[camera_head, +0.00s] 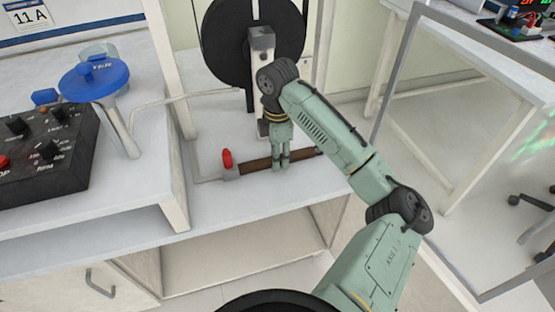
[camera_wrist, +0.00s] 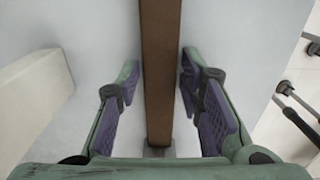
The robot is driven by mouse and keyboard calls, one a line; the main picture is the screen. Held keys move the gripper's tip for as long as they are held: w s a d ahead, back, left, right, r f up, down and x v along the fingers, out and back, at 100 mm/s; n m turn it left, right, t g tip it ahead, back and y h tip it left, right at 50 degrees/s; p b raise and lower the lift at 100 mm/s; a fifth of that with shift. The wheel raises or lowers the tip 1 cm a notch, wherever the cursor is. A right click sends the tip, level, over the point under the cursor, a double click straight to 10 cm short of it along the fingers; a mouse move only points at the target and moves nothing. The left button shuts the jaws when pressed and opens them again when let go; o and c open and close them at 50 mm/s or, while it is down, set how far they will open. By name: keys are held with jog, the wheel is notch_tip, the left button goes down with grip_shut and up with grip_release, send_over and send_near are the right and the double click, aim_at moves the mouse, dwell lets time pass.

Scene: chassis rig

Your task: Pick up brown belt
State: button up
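The brown belt (camera_head: 256,165) is a long narrow strip lying on the white bench in the head view. It runs from a grey block by a red knob toward the right. In the wrist view the belt (camera_wrist: 161,70) runs vertically through the middle of the picture. My gripper (camera_wrist: 160,95) is open, with one purple-padded finger on each side of the belt and a gap on both sides. In the head view my gripper (camera_head: 281,163) points down over the belt. It hides part of the belt there.
A red knob (camera_head: 227,158) stands at the belt's left end. A black disc (camera_head: 225,40) on a grey upright is behind my arm. A black control box (camera_head: 50,150) and a blue-topped post (camera_head: 95,78) are on the left. White frame posts (camera_head: 168,70) flank the bench.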

grip_shut()
jog(key=shift+r, duration=0.15)
